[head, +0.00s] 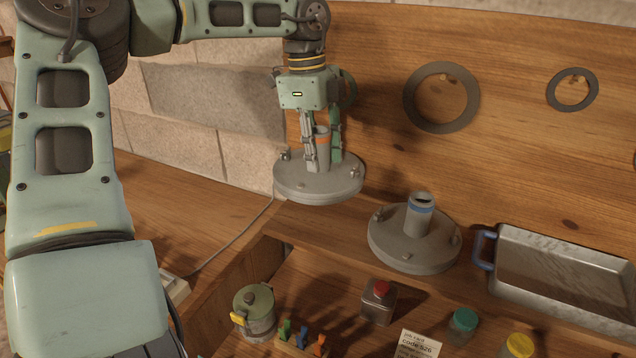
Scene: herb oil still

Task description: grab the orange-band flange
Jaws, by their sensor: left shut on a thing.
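The orange-band flange (318,189) is a grey round plate with bolts and an upright pipe stub ringed in orange. In the head view it is at the upper middle, by the wooden back panel. My left gripper (322,160) points down from above and is shut on its pipe stub. I cannot tell whether the plate rests on the surface or hangs just above it. A similar flange with a blue band (414,244) stands to its right, apart from it. My right gripper is not in view.
Two dark rings (411,98) hang on the back panel. A metal tray (560,275) with a blue handle lies at the right. In front are a lidded pot (254,312), a red-capped tin (378,302), colored clips, a card (415,345) and small jars (462,326).

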